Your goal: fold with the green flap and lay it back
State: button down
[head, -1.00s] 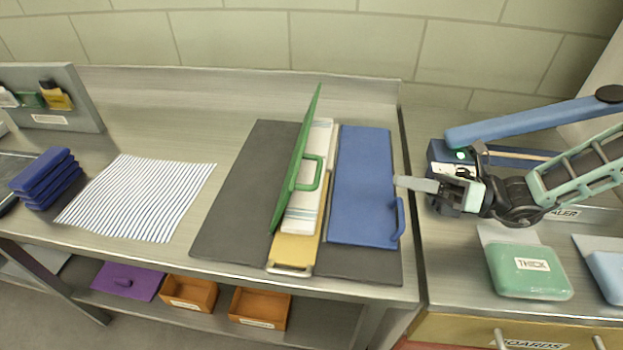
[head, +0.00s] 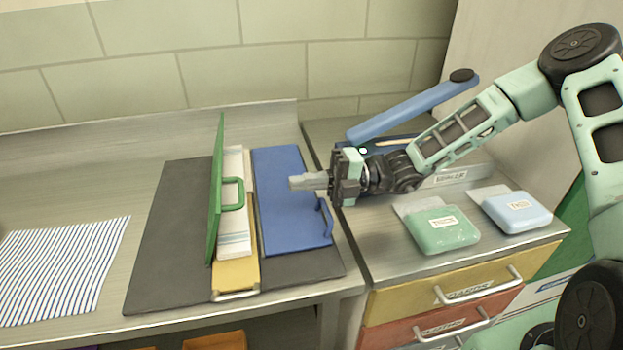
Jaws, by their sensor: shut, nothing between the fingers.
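The green flap (head: 215,190) stands nearly upright on its edge at the left of the folding board, its green handle (head: 234,195) facing right. Beside it lies a folded white and striped cloth (head: 235,215) on a yellow board (head: 236,276) with a metal handle at its front end. The blue flap (head: 288,200) lies flat to the right, with its blue handle (head: 325,217) at the right edge. The dark base panel (head: 165,235) lies bare at the left. My gripper (head: 296,182) is shut and empty, above the blue flap's right part, apart from the green flap.
A striped cloth (head: 62,265) lies flat at the left. A blue sealer (head: 420,105) with a raised arm stands behind my gripper. A green pack (head: 442,230) and a light blue pack (head: 517,211) lie on the right counter, above yellow and red drawers.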

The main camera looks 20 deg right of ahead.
jog(key=a+p, duration=0.1)
jog(key=a, duration=0.8)
jog(key=shift+r, duration=0.3)
jog(key=shift+a+r+p, duration=0.1)
jog(key=shift+p, duration=0.25)
